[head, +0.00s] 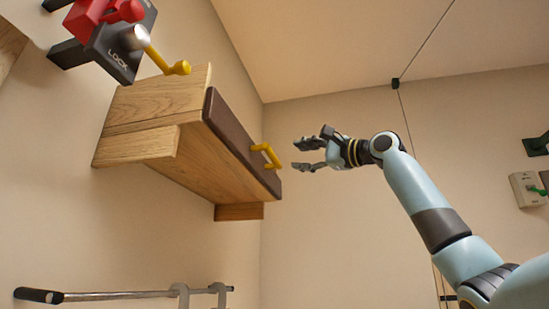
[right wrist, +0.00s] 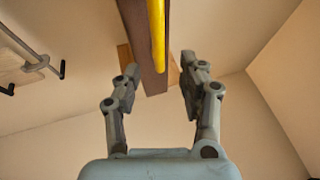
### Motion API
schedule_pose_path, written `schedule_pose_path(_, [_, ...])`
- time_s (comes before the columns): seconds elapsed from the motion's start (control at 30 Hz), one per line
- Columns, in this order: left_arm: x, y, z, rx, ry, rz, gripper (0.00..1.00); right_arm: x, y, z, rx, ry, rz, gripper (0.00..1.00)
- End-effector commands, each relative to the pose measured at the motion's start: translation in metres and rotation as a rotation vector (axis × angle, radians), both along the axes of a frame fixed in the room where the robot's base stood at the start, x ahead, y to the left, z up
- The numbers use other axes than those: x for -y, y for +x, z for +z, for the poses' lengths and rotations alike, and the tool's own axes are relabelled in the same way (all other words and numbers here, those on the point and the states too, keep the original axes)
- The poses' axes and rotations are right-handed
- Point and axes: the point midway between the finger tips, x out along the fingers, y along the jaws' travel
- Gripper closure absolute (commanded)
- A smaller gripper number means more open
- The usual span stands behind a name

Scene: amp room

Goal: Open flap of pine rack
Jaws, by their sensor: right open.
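The pine rack (head: 165,120) is a wooden wall box in the head view, at the upper left. Its dark brown flap (head: 228,135) covers the side facing my right arm and looks shut. A yellow handle (head: 265,156) sticks out from the flap. My right gripper (head: 297,155) is open and empty, a short way to the right of the handle, not touching it. In the right wrist view the yellow handle (right wrist: 157,35) and the flap's dark edge (right wrist: 150,78) show beyond and between the open fingers (right wrist: 160,78). My left gripper is not in view.
A red and grey lock device (head: 115,35) with a yellow-tipped lever is above the rack. A metal rail (head: 120,295) is on the wall below. A switch box (head: 527,188) is at the far right. The space around my right gripper looks free.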

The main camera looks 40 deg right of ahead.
Motion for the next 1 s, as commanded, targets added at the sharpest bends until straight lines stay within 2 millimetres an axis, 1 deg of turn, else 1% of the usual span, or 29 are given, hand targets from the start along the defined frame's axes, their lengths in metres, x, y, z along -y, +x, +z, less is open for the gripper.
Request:
schedule_pose_path(0.03, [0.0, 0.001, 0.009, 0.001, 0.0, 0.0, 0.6, -0.004, 0.008, 0.005, -0.002, 0.004, 0.005, 0.58])
schedule_pose_path(0.3, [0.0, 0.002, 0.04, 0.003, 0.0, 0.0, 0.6, -0.019, 0.059, 0.02, -0.002, 0.003, 0.002, 0.58])
schedule_pose_path(0.4, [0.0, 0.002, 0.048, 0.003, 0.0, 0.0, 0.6, -0.024, 0.073, 0.022, -0.002, 0.002, 0.002, 0.58])
schedule_pose_path(0.5, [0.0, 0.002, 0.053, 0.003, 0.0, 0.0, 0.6, -0.026, 0.083, 0.023, -0.001, 0.001, 0.0, 0.58])
schedule_pose_path(0.63, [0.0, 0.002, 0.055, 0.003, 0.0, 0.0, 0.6, -0.028, 0.089, 0.023, -0.002, -0.001, -0.001, 0.58])
schedule_pose_path(0.87, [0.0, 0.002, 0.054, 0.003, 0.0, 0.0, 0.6, -0.028, 0.09, 0.021, -0.002, -0.002, -0.002, 0.58])
schedule_pose_path(0.93, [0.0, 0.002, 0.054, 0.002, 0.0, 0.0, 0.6, -0.028, 0.09, 0.021, -0.002, -0.002, -0.002, 0.65])
schedule_pose_path(1.0, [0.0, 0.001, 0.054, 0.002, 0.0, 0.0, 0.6, -0.028, 0.09, 0.022, -0.002, -0.002, -0.002, 0.74])
